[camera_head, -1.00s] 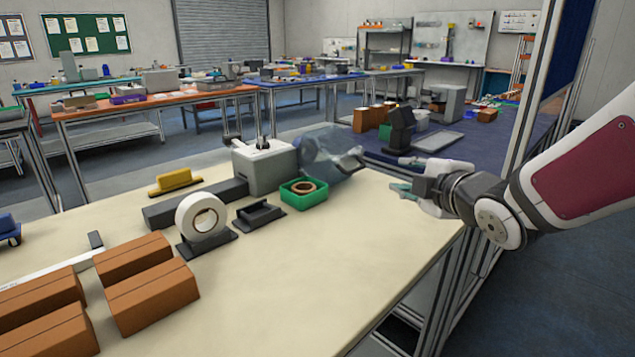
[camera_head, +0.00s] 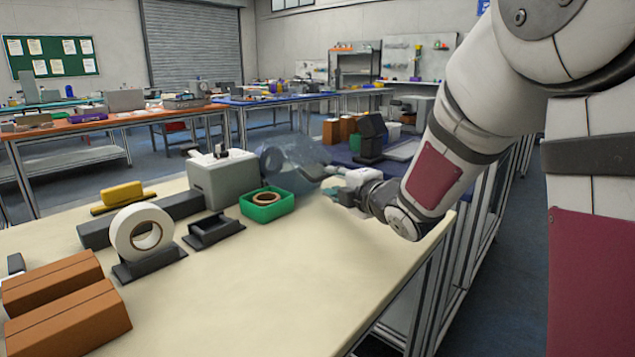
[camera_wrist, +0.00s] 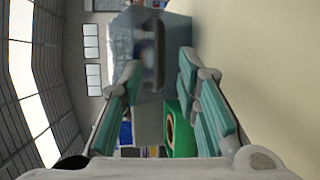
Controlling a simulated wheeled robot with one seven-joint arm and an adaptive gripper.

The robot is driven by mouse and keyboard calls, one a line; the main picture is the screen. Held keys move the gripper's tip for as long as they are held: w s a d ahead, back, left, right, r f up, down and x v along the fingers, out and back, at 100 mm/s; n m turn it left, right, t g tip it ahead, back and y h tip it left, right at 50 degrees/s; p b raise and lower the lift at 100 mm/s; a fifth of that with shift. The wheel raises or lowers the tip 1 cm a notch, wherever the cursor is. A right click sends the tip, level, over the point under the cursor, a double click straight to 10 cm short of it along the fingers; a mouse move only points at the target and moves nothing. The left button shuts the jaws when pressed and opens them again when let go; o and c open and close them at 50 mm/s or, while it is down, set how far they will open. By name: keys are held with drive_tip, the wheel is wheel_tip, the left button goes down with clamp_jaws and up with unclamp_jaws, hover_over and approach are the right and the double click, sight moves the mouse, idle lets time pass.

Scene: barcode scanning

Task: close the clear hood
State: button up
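The clear hood (camera_head: 287,158) is see-through and bluish. It sticks out from the right side of the grey box-shaped machine (camera_head: 222,182), tilted, and looks open. My gripper (camera_head: 338,190) is just right of the hood, above the table. In the wrist view the hood (camera_wrist: 136,42) is straight ahead, with a dark handle (camera_wrist: 159,54) on its face. That handle lies between the tips of my gripper (camera_wrist: 160,62). The teal-padded fingers are apart with nothing gripped. Whether a fingertip touches the hood, I cannot tell.
A green bin (camera_head: 267,214) holding a brown ring stands close below the hood. A white tape roll (camera_head: 140,233), a black holder (camera_head: 212,231) and brown boxes (camera_head: 68,325) stand further left. The front right of the cream table (camera_head: 290,290) is clear.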

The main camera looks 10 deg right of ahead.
sight(324, 178)
drive_tip(key=shift+x, duration=2.1)
drive_tip(key=shift+s, duration=0.1)
clamp_jaws()
